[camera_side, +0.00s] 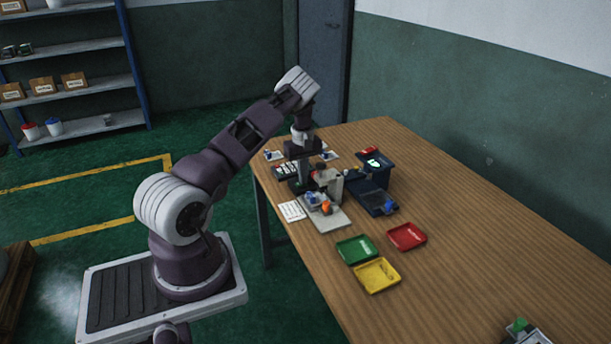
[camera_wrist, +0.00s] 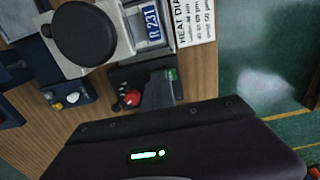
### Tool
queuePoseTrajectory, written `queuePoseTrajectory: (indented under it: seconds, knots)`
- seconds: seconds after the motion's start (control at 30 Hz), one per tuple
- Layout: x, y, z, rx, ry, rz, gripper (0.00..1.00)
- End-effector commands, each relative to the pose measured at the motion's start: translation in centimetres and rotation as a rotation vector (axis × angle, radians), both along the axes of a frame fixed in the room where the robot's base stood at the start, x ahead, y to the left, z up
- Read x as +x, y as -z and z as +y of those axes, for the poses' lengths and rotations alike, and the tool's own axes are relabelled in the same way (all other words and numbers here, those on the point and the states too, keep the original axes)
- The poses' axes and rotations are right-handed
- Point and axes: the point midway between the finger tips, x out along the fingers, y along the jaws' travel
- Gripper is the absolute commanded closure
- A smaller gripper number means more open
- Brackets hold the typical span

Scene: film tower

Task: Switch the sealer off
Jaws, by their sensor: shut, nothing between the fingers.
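A pale machine (camera_side: 329,183) with a black round top (camera_wrist: 85,33) stands near the table's left edge. Its plate reads "R 231". Beside it is a dark box (camera_wrist: 145,86) with a red knob (camera_wrist: 132,98) and a small green part (camera_wrist: 172,74); in the side view it is partly hidden by my gripper. A sheet (camera_wrist: 188,18) headed "HEAT DIA…" lies nearby. I cannot tell from labels which unit is the sealer. My gripper (camera_side: 302,186) is shut and empty, pointing down close to the dark box and pale machine. Its fingertips do not show in the wrist view.
A dark blue machine (camera_side: 369,191) with a lit green screen stands to the right. Green (camera_side: 357,250), yellow (camera_side: 377,276) and red (camera_side: 407,237) trays lie in front. An orange item (camera_side: 326,208) sits on a grey plate (camera_side: 334,221). The table's right side is mostly clear.

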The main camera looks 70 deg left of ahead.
Motion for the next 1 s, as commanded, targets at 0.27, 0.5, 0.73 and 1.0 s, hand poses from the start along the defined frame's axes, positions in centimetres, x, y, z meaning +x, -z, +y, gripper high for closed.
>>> queuePoseTrajectory:
  seconds: [0.27,0.5,0.73,1.0]
  knots:
    - [-0.8,-0.3,0.0,0.0,0.001,0.001,1.0]
    - [-0.7,-0.8,0.0,0.0,0.001,-0.001,1.0]
    - [-0.6,-5.6,0.0,0.003,0.002,-0.003,1.0]
    - [-0.6,-11.8,0.0,0.002,0.002,-0.003,1.0]
